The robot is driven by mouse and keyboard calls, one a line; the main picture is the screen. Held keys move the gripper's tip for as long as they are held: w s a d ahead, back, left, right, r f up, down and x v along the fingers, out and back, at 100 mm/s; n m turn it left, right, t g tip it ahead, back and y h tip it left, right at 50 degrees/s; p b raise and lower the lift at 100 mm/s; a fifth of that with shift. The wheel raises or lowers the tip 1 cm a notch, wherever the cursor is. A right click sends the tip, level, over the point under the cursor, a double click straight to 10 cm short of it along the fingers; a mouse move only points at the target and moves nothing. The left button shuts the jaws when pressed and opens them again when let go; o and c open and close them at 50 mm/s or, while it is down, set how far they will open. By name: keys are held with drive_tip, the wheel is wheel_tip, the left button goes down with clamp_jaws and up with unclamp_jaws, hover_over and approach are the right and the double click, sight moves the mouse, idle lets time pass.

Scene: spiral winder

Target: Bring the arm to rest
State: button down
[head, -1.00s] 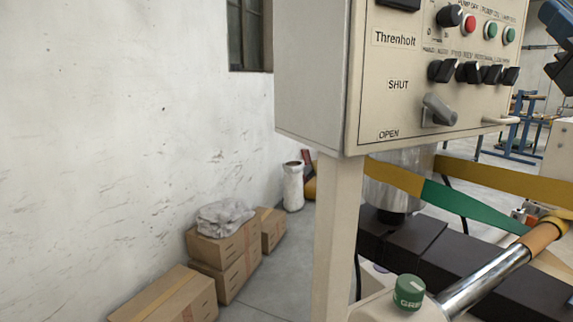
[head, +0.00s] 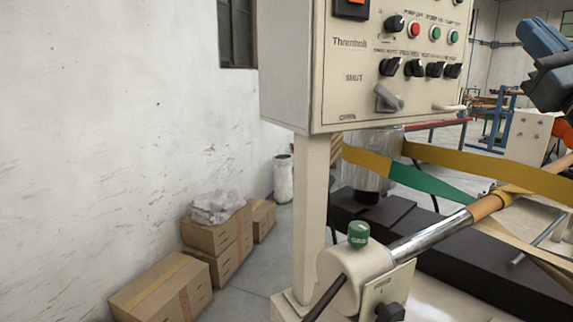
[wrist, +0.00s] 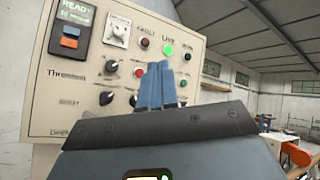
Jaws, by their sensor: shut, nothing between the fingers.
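In the wrist view, my gripper (wrist: 158,68) has its two blue fingers together, shut and empty. The fingers stand in front of the lower middle of a cream control panel (wrist: 108,100) and cover a little of it. I cannot tell the exact gap to the panel, but no contact shows. In the head view, a blue and dark part of my arm (head: 550,65) shows at the upper right edge, to the right of the panel (head: 345,100) and apart from it.
A shiny roller bar (head: 435,237) and yellow-green straps (head: 430,182) lie below the panel. A cream post (head: 308,220) carries the box. Cardboard boxes (head: 160,288) stand by the left wall, with clear floor beside them. The wrist view shows a lit green lamp (wrist: 168,49).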

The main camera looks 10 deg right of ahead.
drive_tip(key=s+a+f+n+g+h, duration=0.1)
drive_tip(key=s+a+f+n+g, duration=0.2)
drive_tip(key=f, duration=0.9)
drive_tip(key=s+a+f+n+g+h, duration=0.15)
drive_tip(key=s+f+n, duration=0.3)
drive_tip(key=f, duration=0.65)
drive_tip(key=s+a+f+n+g+h, duration=0.1)
drive_tip(key=s+a+f+n+g, duration=0.2)
drive_tip(key=f, duration=0.9)
drive_tip(key=s+a+f+n+g, duration=0.1)
drive_tip(key=s+a+f+n, duration=0.2)
drive_tip(key=s+n, duration=0.3)
drive_tip(key=s+a+f+n+g+y, duration=0.1)
drive_tip(key=s+a+f+n, duration=0.2)
drive_tip(key=s+n, duration=0.4)
drive_tip(key=s+a+f+n+g+y, duration=0.1)
drive_tip(key=s+n, duration=0.6)
drive_tip(key=s, duration=1)
wheel_tip(320, 180, down, 3)
drive_tip(key=a+g, duration=0.1)
drive_tip(key=a, duration=0.1)
drive_tip(key=shift+a, duration=0.35)
